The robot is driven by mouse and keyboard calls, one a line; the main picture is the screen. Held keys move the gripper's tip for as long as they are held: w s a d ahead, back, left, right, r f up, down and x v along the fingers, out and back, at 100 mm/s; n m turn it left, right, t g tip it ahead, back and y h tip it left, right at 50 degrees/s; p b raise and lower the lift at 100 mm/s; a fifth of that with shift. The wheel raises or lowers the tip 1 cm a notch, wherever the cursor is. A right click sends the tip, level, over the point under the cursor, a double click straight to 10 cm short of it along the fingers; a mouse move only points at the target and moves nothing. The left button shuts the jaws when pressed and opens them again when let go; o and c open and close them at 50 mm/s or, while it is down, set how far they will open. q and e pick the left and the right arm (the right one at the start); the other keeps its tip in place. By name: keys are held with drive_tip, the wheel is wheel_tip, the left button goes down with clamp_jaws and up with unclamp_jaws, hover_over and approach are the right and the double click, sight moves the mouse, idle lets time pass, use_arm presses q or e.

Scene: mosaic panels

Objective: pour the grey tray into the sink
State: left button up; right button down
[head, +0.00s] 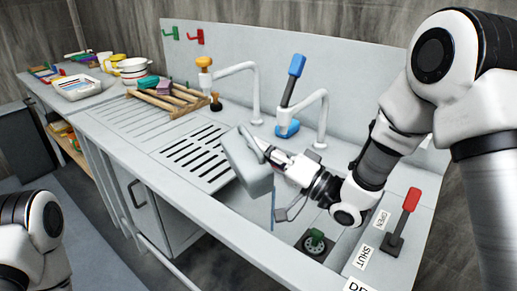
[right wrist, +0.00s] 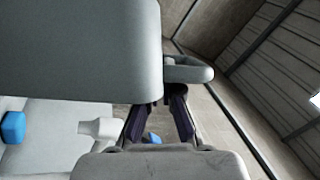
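The grey tray (head: 245,165) is held up in the air over the sink (head: 290,230), steeply tilted. My right gripper (head: 277,160) is at the tray's right side and appears shut on it. In the right wrist view the tray (right wrist: 80,50) fills the upper left, with its looped handle (right wrist: 190,72) just beyond my fingers (right wrist: 160,108). A thin bluish streak (head: 273,208) hangs below the tray; I cannot tell if it is liquid. The tray's inside is hidden. Only a link of my left arm shows at the lower left; its gripper is out of view.
A blue-handled tap (head: 297,66) and an orange-topped tap (head: 204,63) stand behind the sink. A green part (head: 315,241) sits in a dark drain opening. A red lever (head: 411,200) stands at the right by OPEN and SHUT labels. A wooden rack (head: 168,98) stands left.

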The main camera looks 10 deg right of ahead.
drive_tip(key=shift+w+d+r+m+t, duration=0.15)
drive_tip(key=shift+d+m, duration=0.1)
drive_tip(key=shift+d, duration=0.25)
drive_tip(key=shift+d+r+m+t, duration=0.15)
drive_tip(key=shift+d+m, duration=0.1)
drive_tip(key=shift+d, duration=0.2)
drive_tip(key=shift+f, duration=0.1)
idle(0.9)
